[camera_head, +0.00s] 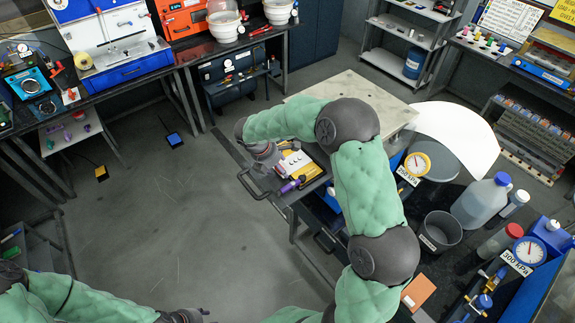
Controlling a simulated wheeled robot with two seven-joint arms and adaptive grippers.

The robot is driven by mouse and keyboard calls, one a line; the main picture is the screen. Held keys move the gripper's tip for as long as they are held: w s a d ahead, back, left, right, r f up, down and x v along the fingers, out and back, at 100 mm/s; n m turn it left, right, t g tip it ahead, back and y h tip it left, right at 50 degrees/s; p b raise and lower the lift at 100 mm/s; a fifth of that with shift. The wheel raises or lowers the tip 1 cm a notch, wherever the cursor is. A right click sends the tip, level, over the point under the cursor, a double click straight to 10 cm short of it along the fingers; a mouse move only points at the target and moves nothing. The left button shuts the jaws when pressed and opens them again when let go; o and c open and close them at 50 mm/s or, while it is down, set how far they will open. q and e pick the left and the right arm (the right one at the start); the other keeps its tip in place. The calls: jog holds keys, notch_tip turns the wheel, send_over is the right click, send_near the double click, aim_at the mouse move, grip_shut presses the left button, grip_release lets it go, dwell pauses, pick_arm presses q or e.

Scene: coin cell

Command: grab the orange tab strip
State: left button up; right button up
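A yellow-orange piece (301,168) lies on a small cart beside my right gripper. It is small and partly covered by other items, so I cannot tell if it is the orange tab strip. My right gripper (268,158) hangs over the cart's left edge, left of this piece. Its fingers are too small and dark to tell open from shut. My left gripper (187,316) is at the bottom edge, far from the cart and partly cut off. A flat orange-brown rectangle (418,291) lies on the dark bench at the lower right.
A purple-handled tool (291,186) lies on the cart's front. My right arm hides much of the cart. A beige tabletop (372,88) is behind it. A grey cup (439,231) and large jug (481,203) crowd the right bench. The floor (170,220) at left is open.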

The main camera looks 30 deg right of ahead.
jog(key=c, duration=1.3)
grip_shut()
jog(key=shift+r, duration=0.1)
